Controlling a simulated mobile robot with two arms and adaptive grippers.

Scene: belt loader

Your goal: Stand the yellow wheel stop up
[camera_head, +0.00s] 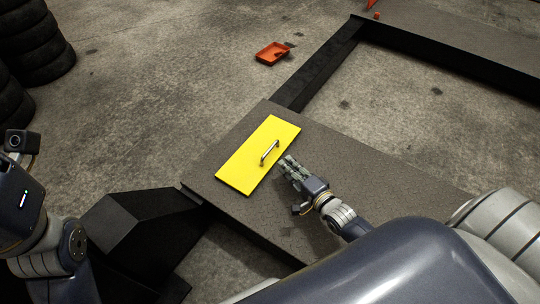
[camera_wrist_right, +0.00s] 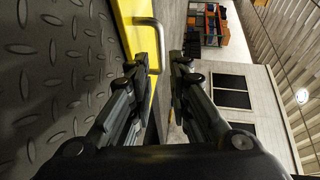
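The yellow wheel stop (camera_head: 252,150) is a flat yellow plate lying on a dark grey platform (camera_head: 330,190). A metal bar handle (camera_head: 269,152) stands up from its face. My right gripper (camera_head: 287,167) is just right of the handle, low over the platform. In the right wrist view the right gripper (camera_wrist_right: 158,70) is open, its two fingers apart. The handle (camera_wrist_right: 157,28) shows ahead, close to the fingertips, and the yellow wheel stop (camera_wrist_right: 128,30) is beside it. Whether a finger touches the handle cannot be told. My left arm shows at the left edge, its gripper out of view.
Black beams (camera_head: 325,62) run from the platform towards the back. A black angular block (camera_head: 135,225) sits at the platform's near left. An orange tray (camera_head: 272,53) lies on the concrete floor. Stacked tires (camera_head: 35,45) stand at the far left. Floor between is clear.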

